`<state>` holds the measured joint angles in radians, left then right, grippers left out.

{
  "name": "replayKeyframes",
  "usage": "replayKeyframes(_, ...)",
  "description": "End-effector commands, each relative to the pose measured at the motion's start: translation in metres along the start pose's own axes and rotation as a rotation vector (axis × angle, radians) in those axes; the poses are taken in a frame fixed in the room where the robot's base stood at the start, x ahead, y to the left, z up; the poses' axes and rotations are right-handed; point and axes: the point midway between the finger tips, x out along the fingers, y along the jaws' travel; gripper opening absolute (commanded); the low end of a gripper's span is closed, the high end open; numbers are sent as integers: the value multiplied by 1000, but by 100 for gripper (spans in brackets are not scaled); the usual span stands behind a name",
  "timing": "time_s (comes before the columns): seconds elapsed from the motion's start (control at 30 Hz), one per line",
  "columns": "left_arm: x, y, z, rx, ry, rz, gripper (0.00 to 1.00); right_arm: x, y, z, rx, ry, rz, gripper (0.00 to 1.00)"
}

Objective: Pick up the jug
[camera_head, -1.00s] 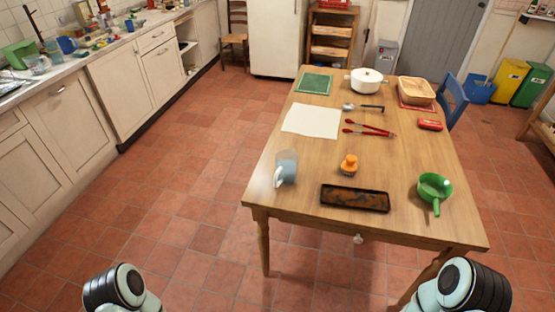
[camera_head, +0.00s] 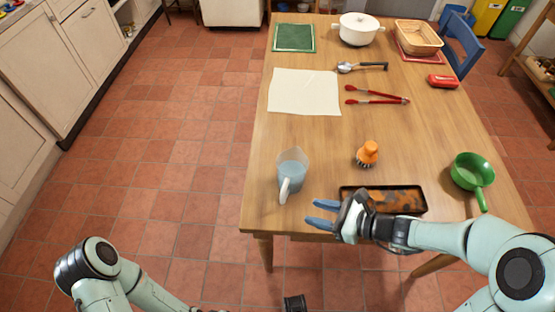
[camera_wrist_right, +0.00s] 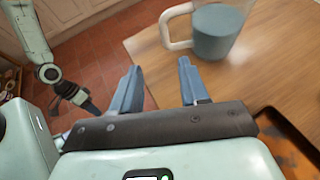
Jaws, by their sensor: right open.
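The jug (camera_head: 291,172) is clear with blue-grey contents and a white handle, and stands upright near the table's front left corner. Its handle points to the front. My right gripper (camera_head: 319,214) is open and empty, just in front and to the right of the jug, apart from it. In the right wrist view the jug (camera_wrist_right: 217,32) stands beyond the open fingers (camera_wrist_right: 157,88), its handle to the left. My left arm (camera_head: 100,270) is at the lower left of the head view; its gripper fingers are not clearly seen.
A dark tray (camera_head: 418,189) lies beside my right gripper. An orange-handled brush (camera_head: 368,153) and a green pan (camera_head: 472,172) stand nearby. A white sheet (camera_head: 304,92), red tongs (camera_head: 377,97), a ladle (camera_head: 362,66) and a white pot (camera_head: 358,29) lie farther back. Table between jug and brush is clear.

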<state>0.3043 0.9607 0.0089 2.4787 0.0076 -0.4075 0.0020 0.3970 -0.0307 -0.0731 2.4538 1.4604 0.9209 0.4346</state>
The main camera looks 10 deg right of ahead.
Motion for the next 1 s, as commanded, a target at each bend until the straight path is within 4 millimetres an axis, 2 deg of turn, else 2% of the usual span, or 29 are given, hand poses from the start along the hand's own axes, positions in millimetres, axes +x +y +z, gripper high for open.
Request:
replayKeyframes(0.07, 2, 0, 0, 0, -1, 0, 43, -1, -3, 6, 8, -24, -17, 44)
replayKeyframes(0.17, 4, -1, 0, 0, 1, 1, 43, 9, -4, 8, 12, -33, -19, 44)
replayKeyframes(0.4, 12, -2, -5, 1, 14, 4, 43, 56, -4, 8, 12, -31, -15, 44)
replayKeyframes(0.5, 14, -2, -7, 2, 18, 5, 43, 70, -5, 9, 11, -31, -17, 44)
replayKeyframes(0.73, 16, -2, -9, 3, 23, 6, 43, 86, -6, 10, 11, -29, -18, 44)
replayKeyframes(1.0, 22, -3, -13, 3, 34, 8, 43, 125, -9, 11, 11, -29, -17, 44)
